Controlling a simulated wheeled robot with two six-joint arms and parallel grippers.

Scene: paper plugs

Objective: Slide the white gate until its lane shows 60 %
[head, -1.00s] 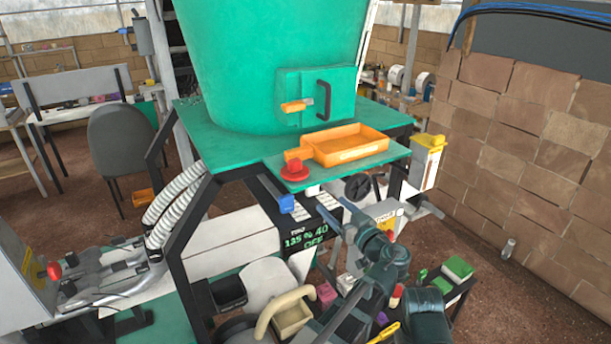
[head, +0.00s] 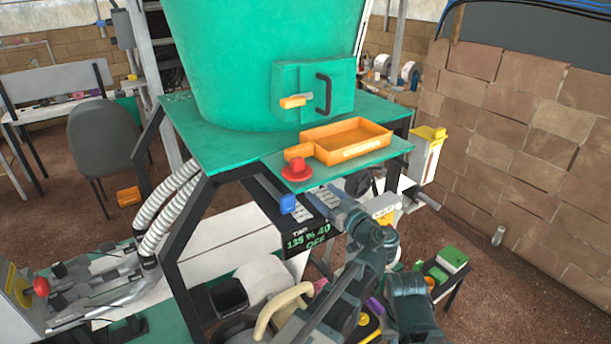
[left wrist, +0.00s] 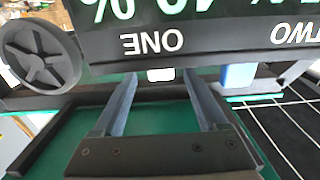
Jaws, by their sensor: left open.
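The white gate (left wrist: 160,74) shows in the left wrist view as a small white block under the display, between my left gripper's fingertips. My left gripper (left wrist: 160,78) is open, one finger on each side of the block with a gap. In the head view my left gripper (head: 324,197) is under the green table's front edge, right of the blue gate (head: 287,203); I cannot make out the white gate there. The blue gate (left wrist: 238,75) also shows in the wrist view. The display (head: 307,238) reads 40 on its right side, the ONE lane.
An orange tray (head: 348,158) and a red button (head: 296,171) sit on the green table (head: 222,160) above. A black handwheel (left wrist: 42,54) is beside the gripper in the wrist view. Crates and bins stand below.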

